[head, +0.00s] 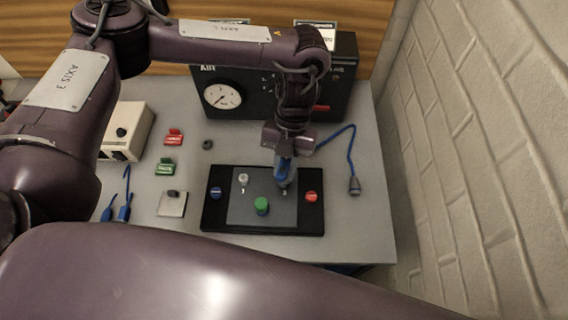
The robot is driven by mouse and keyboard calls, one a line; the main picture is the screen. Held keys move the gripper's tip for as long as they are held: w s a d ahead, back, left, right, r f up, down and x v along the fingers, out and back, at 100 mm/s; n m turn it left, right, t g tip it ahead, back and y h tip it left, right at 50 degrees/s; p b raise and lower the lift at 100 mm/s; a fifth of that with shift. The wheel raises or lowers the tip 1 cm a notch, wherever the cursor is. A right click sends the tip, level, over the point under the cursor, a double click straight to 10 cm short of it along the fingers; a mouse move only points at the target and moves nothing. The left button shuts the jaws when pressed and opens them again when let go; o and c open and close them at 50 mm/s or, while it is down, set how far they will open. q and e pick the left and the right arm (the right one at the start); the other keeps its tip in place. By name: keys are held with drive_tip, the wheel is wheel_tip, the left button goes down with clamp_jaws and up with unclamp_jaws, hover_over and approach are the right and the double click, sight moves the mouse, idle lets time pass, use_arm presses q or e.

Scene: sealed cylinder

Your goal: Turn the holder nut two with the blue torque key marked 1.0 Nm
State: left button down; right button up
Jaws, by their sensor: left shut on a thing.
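My left gripper (287,147) points down over the right part of the grey plate (238,215) and is shut on a blue key (284,170). The key is upright, with its lower end at or just above the plate; I cannot tell whether it touches a nut there. Its marking is too small to read, and the spot under it is mostly hidden. On the plate, a silver fitting (243,179) stands at the left and a green cap (262,205) near the front middle. My right gripper is not in view.
The plate lies on a black base (213,222) with a blue knob (215,193) and red knob (311,196). Behind is a black gauge box (345,85). A blue cable ends in a grey connector (354,186). Red (173,137) and green (165,167) blocks stand left; a brick wall bounds the right.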

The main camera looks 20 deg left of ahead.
sight(289, 160)
use_arm(q)
drive_tip(key=shift+w+d+r, duration=0.2)
drive_tip(key=shift+d, duration=0.05)
drive_tip(key=shift+m+y+p, duration=0.35)
drive_tip(key=shift+m+y, duration=0.05)
drive_tip(key=shift+m, duration=1.3)
drive_tip(key=shift+r+p, duration=0.8)
drive_tip(key=shift+p, duration=0.2)
drive_tip(key=shift+d+r+n+p, duration=0.15)
drive_tip(key=shift+r+n+p, duration=0.15)
drive_tip(key=shift+r+p, duration=0.3)
drive_tip(key=shift+a+r+p, duration=0.2)
drive_tip(key=shift+r+p, duration=0.7)
drive_tip(key=shift+r, duration=0.05)
